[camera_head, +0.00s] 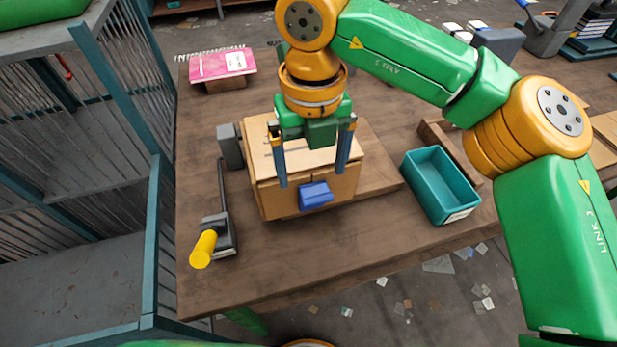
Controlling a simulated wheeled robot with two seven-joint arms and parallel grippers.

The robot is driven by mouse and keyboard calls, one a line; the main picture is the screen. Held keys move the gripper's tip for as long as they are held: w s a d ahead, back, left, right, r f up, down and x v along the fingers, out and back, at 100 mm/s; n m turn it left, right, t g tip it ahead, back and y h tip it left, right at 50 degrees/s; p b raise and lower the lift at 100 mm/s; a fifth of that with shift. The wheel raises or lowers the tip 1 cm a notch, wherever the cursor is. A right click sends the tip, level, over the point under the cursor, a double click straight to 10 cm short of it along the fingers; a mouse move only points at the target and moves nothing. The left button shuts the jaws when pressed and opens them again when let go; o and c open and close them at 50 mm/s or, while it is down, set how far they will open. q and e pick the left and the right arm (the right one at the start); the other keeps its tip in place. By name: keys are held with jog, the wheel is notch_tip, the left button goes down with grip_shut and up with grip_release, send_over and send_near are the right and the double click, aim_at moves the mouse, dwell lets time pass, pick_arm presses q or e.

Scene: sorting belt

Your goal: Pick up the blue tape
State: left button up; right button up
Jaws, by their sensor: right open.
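A small blue block-shaped thing (315,196), which looks like the blue tape, is at the front edge of a cardboard box (275,203) on the wooden table. My right gripper (312,179) points down over the box. Its two blue-grey fingers are spread wide, with nothing visible between them. In the picture the fingertips are just above the blue thing, one to each side. I cannot tell how far above or behind it they are. My left gripper is not in view.
A teal bin (440,185) stands on the table to the right. A clamp-like tool with a yellow handle (203,249) is at the left. A pink book (222,65) lies at the back left. Metal shelving (155,225) borders the table's left side. The table's front is clear.

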aim_at(315, 193)
jog(key=f, duration=0.2)
jog(key=s+f, duration=0.1)
jog(key=shift+d, duration=0.25)
jog(key=f+p, duration=0.1)
jog(key=f, duration=0.1)
jog(key=w+f+p, duration=0.1)
jog(key=f, duration=0.2)
jog(key=shift+w+a+f, duration=0.1)
jog(key=shift+f, duration=0.35)
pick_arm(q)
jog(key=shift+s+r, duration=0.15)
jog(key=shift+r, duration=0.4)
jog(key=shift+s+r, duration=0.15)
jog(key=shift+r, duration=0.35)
pick_arm(e)
grip_shut()
